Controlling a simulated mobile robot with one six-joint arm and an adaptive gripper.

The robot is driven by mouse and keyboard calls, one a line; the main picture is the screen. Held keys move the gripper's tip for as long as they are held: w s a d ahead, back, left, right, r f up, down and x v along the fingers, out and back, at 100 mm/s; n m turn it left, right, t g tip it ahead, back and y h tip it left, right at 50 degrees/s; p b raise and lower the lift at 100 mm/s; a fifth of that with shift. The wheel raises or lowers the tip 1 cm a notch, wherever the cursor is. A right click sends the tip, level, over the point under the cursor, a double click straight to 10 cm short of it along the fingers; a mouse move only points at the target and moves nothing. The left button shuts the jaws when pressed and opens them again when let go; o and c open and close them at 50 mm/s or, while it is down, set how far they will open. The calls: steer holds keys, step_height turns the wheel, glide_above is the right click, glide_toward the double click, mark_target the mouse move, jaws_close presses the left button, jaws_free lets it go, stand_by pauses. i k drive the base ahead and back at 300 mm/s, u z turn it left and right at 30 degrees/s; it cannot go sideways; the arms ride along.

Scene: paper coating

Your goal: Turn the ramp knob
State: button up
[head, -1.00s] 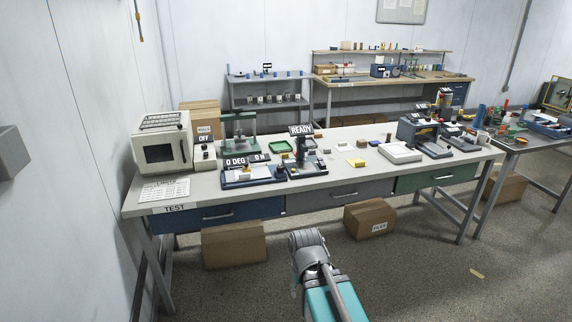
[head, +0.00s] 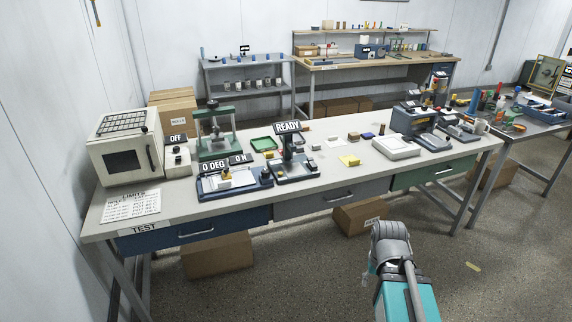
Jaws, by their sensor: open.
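I cannot pick out a knob labelled ramp at this size. A small white control box (head: 178,160) with an OFF sign (head: 178,138) stands beside the white oven (head: 126,148) on the left of the bench, with small dark parts on its front. A tester (head: 235,181) with 0 DEG and 0 N signs stands in front of the green press (head: 213,135). To its right is a dark device (head: 294,165) with a READY sign. My turquoise and grey arm shows at the bottom right, in front of the bench and apart from it. My gripper's fingers are not visible.
The long bench (head: 330,184) has a TEST label and drawers. Cardboard boxes (head: 217,255) lie under it. A white flat device (head: 396,147) and a blue-grey machine (head: 417,130) stand toward its right. The floor in front is open.

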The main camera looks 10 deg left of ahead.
mark_target(266, 173)
steer(key=u, duration=0.1)
steer(key=i, duration=1.1)
steer(key=u, duration=0.8)
